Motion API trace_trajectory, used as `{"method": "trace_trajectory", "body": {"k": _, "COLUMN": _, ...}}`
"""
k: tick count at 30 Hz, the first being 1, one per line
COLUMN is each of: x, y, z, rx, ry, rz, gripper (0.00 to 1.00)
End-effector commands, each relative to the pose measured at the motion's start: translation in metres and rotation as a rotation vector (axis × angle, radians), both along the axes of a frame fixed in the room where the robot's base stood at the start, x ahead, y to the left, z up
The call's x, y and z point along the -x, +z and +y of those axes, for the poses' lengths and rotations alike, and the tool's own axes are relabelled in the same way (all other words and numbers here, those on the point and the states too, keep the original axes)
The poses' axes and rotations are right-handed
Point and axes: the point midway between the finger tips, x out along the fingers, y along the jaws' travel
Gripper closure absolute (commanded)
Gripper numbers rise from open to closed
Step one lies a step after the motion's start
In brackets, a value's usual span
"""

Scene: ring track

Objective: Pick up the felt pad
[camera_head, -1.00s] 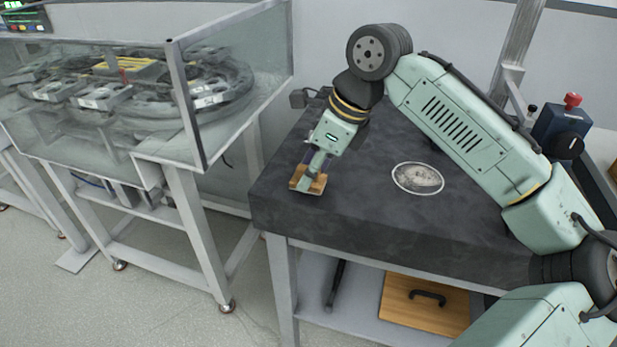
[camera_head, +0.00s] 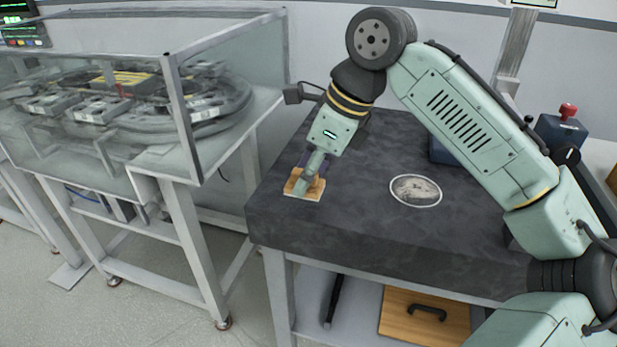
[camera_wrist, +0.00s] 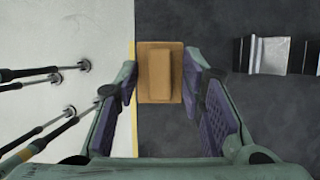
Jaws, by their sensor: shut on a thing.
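The felt pad (camera_head: 291,189) is a small orange-brown block with a raised grip on a flat base. It is at the left end of the dark tabletop (camera_head: 350,215) in the head view. My gripper (camera_head: 307,184) reaches down from above and is shut on the pad. In the wrist view the pad (camera_wrist: 160,73) lies ahead between the two purple-lined fingers (camera_wrist: 161,85), close to the table's edge. I cannot tell whether its base touches the tabletop.
A glass-walled ring track stand (camera_head: 110,130) is left of the table across a narrow gap. A round grey plate (camera_head: 415,190) lies on the tabletop. A wooden board with a black handle (camera_head: 427,318) is on the lower shelf. The tabletop between pad and plate is clear.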

Motion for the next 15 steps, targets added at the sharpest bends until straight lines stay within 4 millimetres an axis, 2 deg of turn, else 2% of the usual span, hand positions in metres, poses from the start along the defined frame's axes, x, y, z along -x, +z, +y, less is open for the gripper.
{"method": "trace_trajectory", "body": {"k": 9, "x": 0.083, "y": 0.005, "z": -0.002, "rx": 0.003, "ry": -0.003, "rz": -0.004, "gripper": 0.92}}
{"method": "trace_trajectory", "body": {"k": 15, "x": 0.121, "y": 0.010, "z": -0.002, "rx": 0.004, "ry": -0.006, "rz": -0.002, "gripper": 0.92}}
